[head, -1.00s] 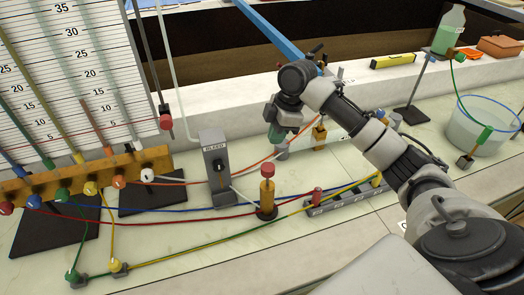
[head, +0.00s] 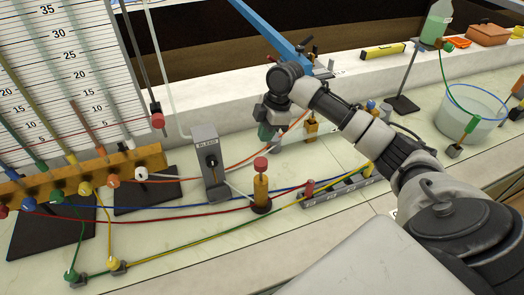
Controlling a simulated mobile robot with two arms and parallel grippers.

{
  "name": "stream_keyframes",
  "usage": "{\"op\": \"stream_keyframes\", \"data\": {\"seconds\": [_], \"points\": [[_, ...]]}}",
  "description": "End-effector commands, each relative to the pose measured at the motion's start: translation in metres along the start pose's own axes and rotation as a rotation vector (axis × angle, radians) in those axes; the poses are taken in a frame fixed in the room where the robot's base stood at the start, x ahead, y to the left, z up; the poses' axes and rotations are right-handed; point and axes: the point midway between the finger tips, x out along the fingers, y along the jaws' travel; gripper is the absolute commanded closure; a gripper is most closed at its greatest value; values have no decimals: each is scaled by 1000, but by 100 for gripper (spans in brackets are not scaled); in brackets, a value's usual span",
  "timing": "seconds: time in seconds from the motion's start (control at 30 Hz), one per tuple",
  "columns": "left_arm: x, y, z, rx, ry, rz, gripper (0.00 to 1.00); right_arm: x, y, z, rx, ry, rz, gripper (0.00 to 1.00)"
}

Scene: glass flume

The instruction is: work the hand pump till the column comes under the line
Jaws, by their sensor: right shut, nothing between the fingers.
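The hand pump (head: 261,187) looks to be the upright brass cylinder with a red knob (head: 261,163) on top and a dark round base. It stands on the pale bench, with the knob raised above the barrel. The scale board (head: 70,60) with its numbered lines and sloping coloured tubes stands at the left. The liquid levels and any marked line are too small to tell. My right gripper (head: 268,136) points down, shut and empty, behind and just above the knob in the picture, apart from it. My left gripper is not in view.
A grey block marked BLEED (head: 207,172) stands left of the pump. Coloured hoses cross the bench around it. A grey rail (head: 338,190) lies to its right. A clear basin (head: 470,115) and green bottle (head: 437,25) are at the far right.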

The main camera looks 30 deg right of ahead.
Motion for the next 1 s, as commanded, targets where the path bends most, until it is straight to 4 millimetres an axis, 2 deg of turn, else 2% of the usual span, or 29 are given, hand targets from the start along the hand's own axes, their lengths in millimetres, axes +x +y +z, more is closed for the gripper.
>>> {"op": "stream_keyframes", "data": {"seconds": [0.2,0.4,0.6,0.9,1.0], "points": [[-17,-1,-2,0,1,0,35,43,-1,0,2,0,-5,100],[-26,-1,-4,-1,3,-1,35,69,0,8,2,1,-2,100],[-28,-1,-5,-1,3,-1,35,78,0,11,1,0,0,100],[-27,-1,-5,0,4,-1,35,80,0,12,0,0,0,100],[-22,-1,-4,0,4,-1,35,88,0,14,1,0,-1,100]]}}
